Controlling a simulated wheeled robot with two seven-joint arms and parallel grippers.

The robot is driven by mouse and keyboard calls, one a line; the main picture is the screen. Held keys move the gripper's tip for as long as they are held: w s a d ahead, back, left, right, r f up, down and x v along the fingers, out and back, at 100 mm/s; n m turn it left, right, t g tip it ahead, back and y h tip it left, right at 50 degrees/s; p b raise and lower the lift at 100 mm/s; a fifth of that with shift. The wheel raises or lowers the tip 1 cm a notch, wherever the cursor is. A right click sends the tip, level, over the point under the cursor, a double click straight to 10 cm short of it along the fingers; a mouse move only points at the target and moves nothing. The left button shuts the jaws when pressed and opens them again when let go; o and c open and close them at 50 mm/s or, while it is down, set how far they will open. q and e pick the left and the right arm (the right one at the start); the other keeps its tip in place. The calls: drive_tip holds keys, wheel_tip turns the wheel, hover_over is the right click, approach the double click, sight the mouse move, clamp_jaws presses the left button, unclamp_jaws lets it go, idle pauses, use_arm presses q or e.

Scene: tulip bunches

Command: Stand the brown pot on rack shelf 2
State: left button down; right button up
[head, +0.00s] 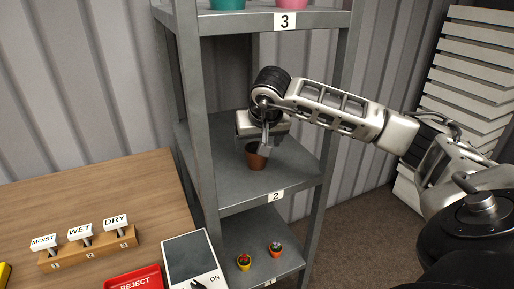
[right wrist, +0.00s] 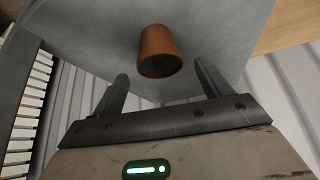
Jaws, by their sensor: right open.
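The brown pot (head: 255,160) stands upright on rack shelf 2 (head: 238,187), towards the middle of the shelf. My right gripper (head: 264,143) is over shelf 2, just above and behind the pot, and a finger overlaps the pot's rim in the head view. In the right wrist view the pot (right wrist: 159,50) lies beyond the tips of my open right gripper (right wrist: 163,82), roughly in line with the gap. The jaws hold nothing. My left gripper is out of view.
Shelf 3 (head: 322,20) above holds a teal pot and a pink pot. Shelf 1 below holds two small potted plants (head: 244,262). Rack posts flank the arm. A wooden table (head: 100,195) with signs, a red REJECT tray (head: 134,280) and a device (head: 190,258) is at left.

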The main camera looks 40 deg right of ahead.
drive_tip(key=v, duration=0.8)
idle(0.4)
